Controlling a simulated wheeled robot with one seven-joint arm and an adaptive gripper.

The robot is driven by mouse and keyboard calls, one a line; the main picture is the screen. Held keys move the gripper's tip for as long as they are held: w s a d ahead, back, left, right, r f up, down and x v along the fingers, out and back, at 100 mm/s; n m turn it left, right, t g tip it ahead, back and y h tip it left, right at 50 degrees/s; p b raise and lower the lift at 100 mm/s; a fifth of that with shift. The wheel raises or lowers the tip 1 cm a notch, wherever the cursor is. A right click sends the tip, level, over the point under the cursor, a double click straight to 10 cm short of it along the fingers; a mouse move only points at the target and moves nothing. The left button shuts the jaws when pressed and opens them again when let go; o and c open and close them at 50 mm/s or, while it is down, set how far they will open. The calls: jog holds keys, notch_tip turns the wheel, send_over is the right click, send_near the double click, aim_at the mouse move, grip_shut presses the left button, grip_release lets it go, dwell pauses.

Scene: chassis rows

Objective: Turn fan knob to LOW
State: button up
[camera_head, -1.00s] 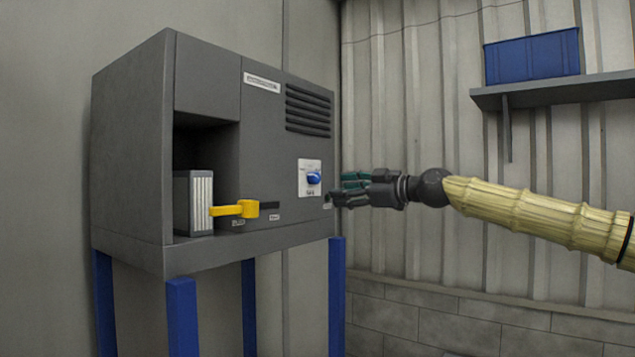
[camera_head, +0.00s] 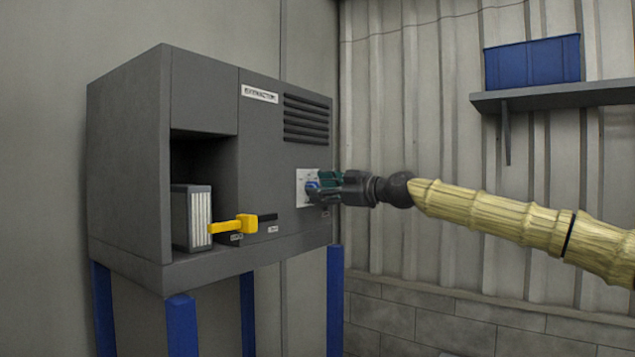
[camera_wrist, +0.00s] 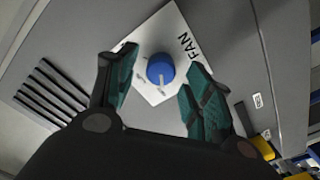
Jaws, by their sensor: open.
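The blue fan knob (camera_wrist: 160,69) sits on a white plate (camera_wrist: 152,35) marked FAN, on the front of the grey cabinet (camera_head: 205,95). In the wrist view it shows between the two green-padded fingers of my gripper (camera_wrist: 160,92), which is open. A gap shows on both sides of the knob. In the head view my gripper (camera_head: 325,187) is right at the plate and partly covers the knob (camera_head: 312,186). A white line on the knob points toward the lower edge of the wrist picture. The position labels on the plate are too small to read.
A yellow lever (camera_head: 235,225) sticks out low on the cabinet, beside a silver finned block (camera_head: 198,218) in an open bay. Vent slats (camera_head: 306,118) lie above the knob plate. A shelf (camera_head: 555,93) with a blue bin (camera_head: 532,60) hangs on the back wall.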

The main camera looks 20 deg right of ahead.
jog(key=shift+x, duration=0.85)
jog(key=shift+c, duration=0.4)
jog(key=c, duration=0.9)
jog(key=shift+c, duration=0.2)
